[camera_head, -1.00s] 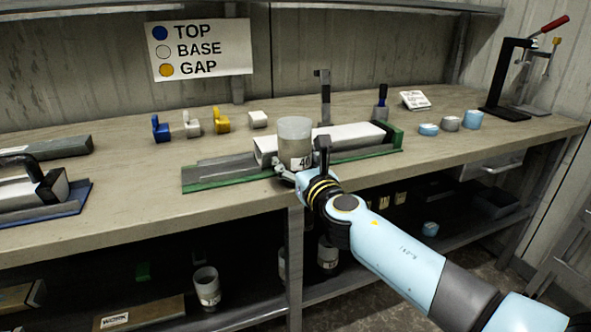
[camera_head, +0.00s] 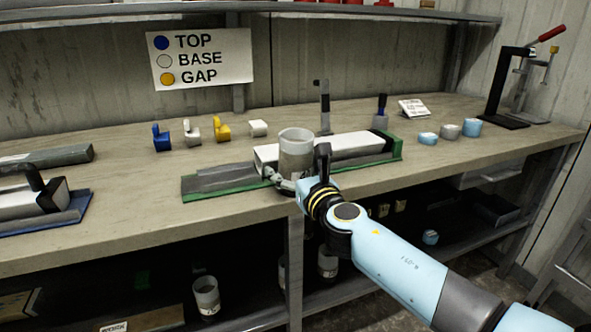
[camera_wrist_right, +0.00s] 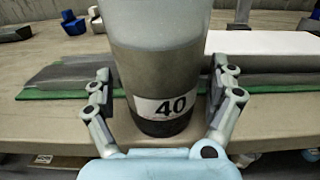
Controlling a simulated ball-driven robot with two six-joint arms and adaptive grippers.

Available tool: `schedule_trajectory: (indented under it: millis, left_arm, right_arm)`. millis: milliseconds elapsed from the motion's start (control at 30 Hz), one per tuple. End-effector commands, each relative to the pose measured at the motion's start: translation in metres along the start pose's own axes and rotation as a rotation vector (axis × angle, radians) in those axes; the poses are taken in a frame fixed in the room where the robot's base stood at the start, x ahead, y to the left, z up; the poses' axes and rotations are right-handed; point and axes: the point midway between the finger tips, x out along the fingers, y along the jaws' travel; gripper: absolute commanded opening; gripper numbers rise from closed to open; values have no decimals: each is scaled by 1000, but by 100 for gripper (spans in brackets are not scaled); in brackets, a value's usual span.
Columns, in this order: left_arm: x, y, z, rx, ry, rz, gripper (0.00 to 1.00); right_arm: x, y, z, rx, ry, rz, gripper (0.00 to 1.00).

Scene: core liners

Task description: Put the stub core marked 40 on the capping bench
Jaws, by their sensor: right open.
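The stub core (camera_head: 296,154) is a grey cylinder with a clear upper sleeve. It appears to stand upright on the capping bench (camera_head: 400,181), near the front edge. Its label "40" shows in the right wrist view, where the core (camera_wrist_right: 160,65) fills the middle. My right gripper (camera_head: 292,183) is open, with one finger on each side of the core; in the wrist view small gaps show between the fingers (camera_wrist_right: 162,82) and the core. The gripper partly hides the core's lower part in the head view. My left gripper is not in view.
Just behind the core lies a long white liner (camera_head: 350,144) on a green-edged tray (camera_head: 215,189). Blue, white and yellow pieces (camera_head: 222,129) stand behind. Blue and grey caps (camera_head: 450,131) and a lever press (camera_head: 505,120) are at right. Other cores (camera_head: 206,294) stand on the shelf below.

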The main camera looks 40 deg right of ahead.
Motion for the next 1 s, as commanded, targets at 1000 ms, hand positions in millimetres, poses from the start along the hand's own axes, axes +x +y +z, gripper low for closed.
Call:
schedule_trajectory:
  millis: [1000]
  left_arm:
    - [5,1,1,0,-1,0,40]
  right_arm:
    - [-144,-17,-136,467,290,-103,91]
